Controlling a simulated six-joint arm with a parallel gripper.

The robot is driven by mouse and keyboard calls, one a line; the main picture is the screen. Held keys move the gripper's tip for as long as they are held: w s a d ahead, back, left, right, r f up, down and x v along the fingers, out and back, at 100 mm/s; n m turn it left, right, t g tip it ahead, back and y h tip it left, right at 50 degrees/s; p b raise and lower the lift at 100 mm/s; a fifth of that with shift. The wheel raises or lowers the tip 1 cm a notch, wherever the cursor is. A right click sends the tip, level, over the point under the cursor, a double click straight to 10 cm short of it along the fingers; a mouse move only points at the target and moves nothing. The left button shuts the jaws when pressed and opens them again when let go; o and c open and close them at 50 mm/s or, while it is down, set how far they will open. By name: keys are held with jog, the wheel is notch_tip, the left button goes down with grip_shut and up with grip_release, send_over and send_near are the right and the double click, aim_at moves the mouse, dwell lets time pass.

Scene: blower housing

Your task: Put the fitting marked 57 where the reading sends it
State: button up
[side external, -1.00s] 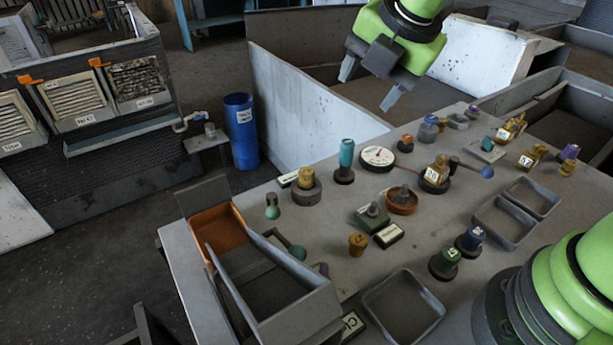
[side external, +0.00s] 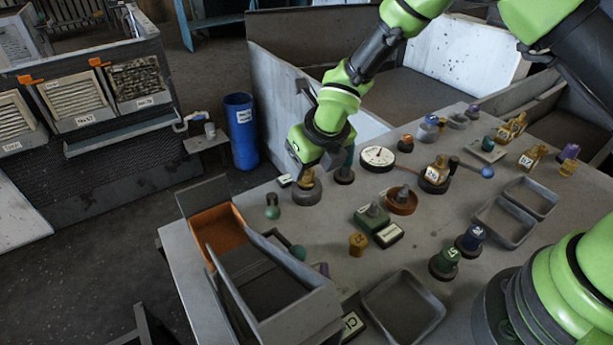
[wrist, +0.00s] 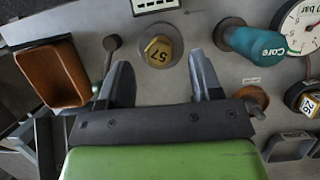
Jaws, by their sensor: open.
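A teal-handled part (wrist: 262,42) stands close to the right finger. An orange-lined bin (side external: 215,229) is at the table's left. Other numbered fittings, such as one on a dark base (side external: 437,172), and grey trays (side external: 404,305) fill the right and front.

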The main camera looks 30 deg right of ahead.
aim_at(307, 171)
jog(key=shift+x, duration=1.8)
jog(key=c, duration=1)
notch_tip(307, 171, up, 10)
jog(key=shift+f, duration=0.15)
jog(key=s+a+n, duration=0.2)
jog(key=a, duration=1.6)
jog(key=shift+y, duration=0.3)
notch_tip(307, 171, down, 6)
jog(key=shift+s+r, duration=0.15)
jog(key=shift+r, duration=0.05)
jog(key=shift+f, duration=2.15)
